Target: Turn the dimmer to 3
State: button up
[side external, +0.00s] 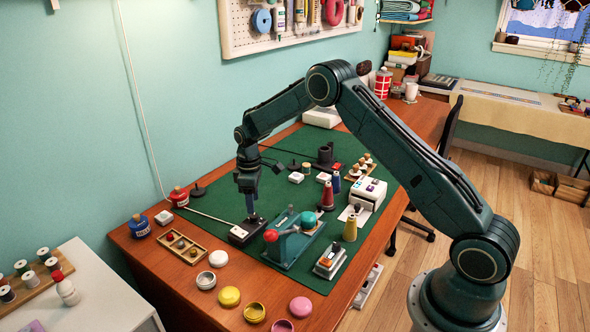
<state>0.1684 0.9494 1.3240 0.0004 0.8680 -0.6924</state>
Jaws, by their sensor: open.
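A small black box with a pale top face (243,236) sits on the green mat near its front left edge. A light cord runs to it from the left, so it looks like the dimmer; its knob and any numbers are too small or hidden to read. My gripper (251,214) points straight down at the box's far side, with its tips at or just above the box. It is open. From this view I cannot tell whether the fingers are around a knob or touching it.
A teal stand with a red ball (271,236) is close on the right of the box. A wooden tray (180,246) and several round tins, including a yellow one (229,296), lie at the front left. A white drawer unit (368,193) and thread cones stand farther right.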

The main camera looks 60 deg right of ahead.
aim_at(254, 218)
jog(key=shift+f, duration=2.6)
jog(key=c, duration=1)
